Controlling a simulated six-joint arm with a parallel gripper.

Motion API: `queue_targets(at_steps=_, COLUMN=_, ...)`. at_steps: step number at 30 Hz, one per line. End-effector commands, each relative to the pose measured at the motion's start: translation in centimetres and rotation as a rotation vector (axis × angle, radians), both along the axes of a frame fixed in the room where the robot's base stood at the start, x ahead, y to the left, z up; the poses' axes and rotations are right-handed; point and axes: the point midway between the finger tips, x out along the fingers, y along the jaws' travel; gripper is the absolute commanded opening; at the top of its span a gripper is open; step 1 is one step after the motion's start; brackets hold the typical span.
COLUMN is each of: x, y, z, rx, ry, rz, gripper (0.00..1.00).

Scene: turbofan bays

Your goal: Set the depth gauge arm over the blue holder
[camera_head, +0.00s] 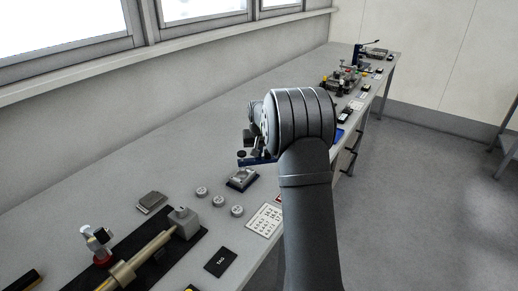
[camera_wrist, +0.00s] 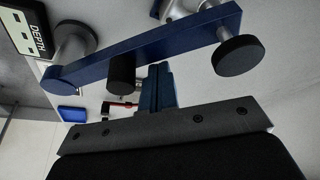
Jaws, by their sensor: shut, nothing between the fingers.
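The depth gauge arm (camera_wrist: 150,45) is a blue bar crossing the upper wrist view, with a grey post at its left end and a black round knob at its right end. A black peg hangs from its middle. The arm also shows in the head view (camera_head: 262,161). The blue holder (camera_head: 242,180) bears a grey part and sits just below the arm's free end in the head view. Only part of it shows at the top of the wrist view, behind the arm. My gripper (camera_wrist: 158,70) is shut and empty, close beside the peg; I cannot tell whether they touch.
A DEPTH label block (camera_wrist: 27,28) stands by the post. Grey discs (camera_head: 220,200), a printed card (camera_head: 265,219) and a black TAG card (camera_head: 221,262) lie nearby. A dark mat with a rod fixture fills the front left. More fixtures stand at the bench's far end.

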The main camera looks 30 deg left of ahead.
Motion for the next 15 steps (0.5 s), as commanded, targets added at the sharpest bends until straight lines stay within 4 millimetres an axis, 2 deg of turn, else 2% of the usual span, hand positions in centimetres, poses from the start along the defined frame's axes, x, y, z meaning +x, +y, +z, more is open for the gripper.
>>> queue_targets(at_steps=15, x=-0.51, y=-0.38, z=0.00, rx=0.000, ry=0.000, rz=-0.002, gripper=0.00)
